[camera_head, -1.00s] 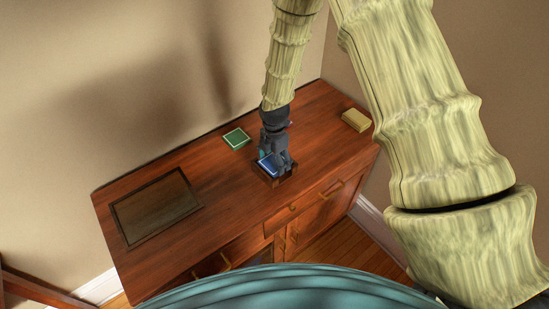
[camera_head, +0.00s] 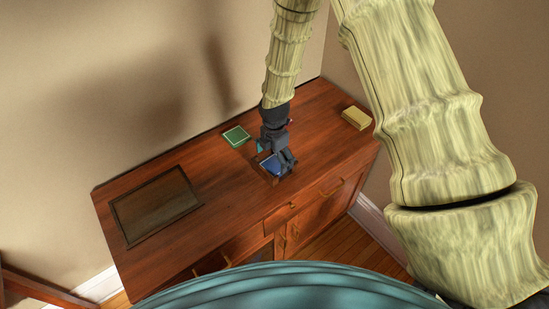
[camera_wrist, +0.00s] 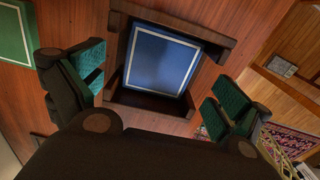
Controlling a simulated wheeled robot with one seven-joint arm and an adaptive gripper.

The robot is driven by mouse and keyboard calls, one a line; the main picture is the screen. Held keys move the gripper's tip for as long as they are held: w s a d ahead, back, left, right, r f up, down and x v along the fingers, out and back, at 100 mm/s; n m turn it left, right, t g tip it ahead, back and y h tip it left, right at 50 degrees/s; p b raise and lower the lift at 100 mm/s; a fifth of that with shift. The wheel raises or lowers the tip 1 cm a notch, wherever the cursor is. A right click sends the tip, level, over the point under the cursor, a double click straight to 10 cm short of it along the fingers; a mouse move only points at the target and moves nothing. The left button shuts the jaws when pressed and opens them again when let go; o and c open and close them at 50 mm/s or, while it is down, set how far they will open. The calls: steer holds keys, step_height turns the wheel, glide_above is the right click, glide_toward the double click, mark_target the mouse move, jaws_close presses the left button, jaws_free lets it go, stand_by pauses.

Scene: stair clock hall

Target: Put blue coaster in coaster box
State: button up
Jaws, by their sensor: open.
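The blue coaster (camera_wrist: 158,62), a square with a pale border line, lies inside the dark wooden coaster box (camera_wrist: 150,101) in the wrist view. It sits within the box's low walls and looks slightly turned against them. The coaster (camera_head: 271,164) also shows in the head view, in the box on the cabinet top. My gripper (camera_wrist: 150,90) is open, its teal-padded fingers apart on either side of the box and not touching the coaster. In the head view my gripper (camera_head: 276,158) is right at the box and partly hides it.
A green coaster (camera_head: 236,137) lies behind and left of the box, and a yellow block (camera_head: 356,118) lies at the right. A dark framed panel (camera_head: 155,206) is on the left of the cabinet top (camera_head: 225,185). A wall rises behind.

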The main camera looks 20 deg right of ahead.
step_height(320, 180, up, 12)
steer(key=shift+f, duration=0.15)
stand_by(0.4)
